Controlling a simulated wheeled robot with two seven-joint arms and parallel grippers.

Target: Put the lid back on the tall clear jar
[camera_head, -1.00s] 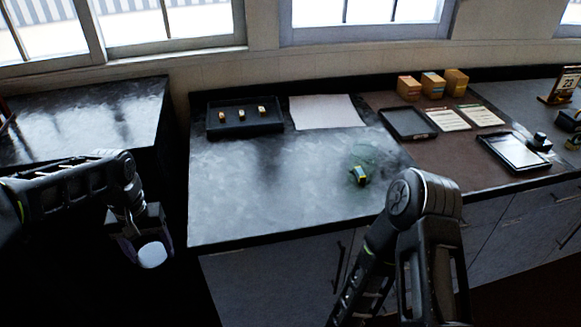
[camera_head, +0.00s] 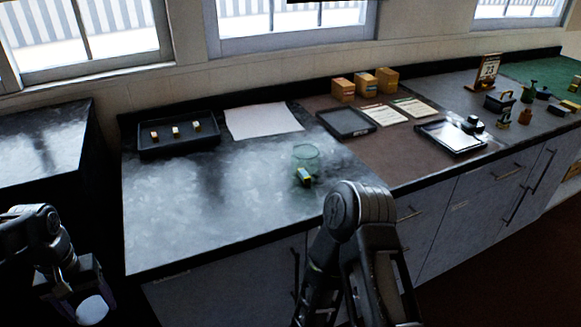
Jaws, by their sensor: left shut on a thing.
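The clear jar (camera_head: 306,154) stands on the dark counter, faint and greenish, near the counter's right part. My left gripper (camera_head: 78,290) is at the lower left, low in front of the counter and well away from the jar. It is shut on a white round thing (camera_head: 92,310), which looks like the lid; its fingertips are hard to make out. My right arm rises at the bottom centre, in front of the counter edge, and its gripper does not show.
A black tray (camera_head: 180,146) with small blocks and a white sheet (camera_head: 264,120) lie behind. Boxes (camera_head: 365,82) and another tray (camera_head: 346,122) are to the right. The counter's left front is clear.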

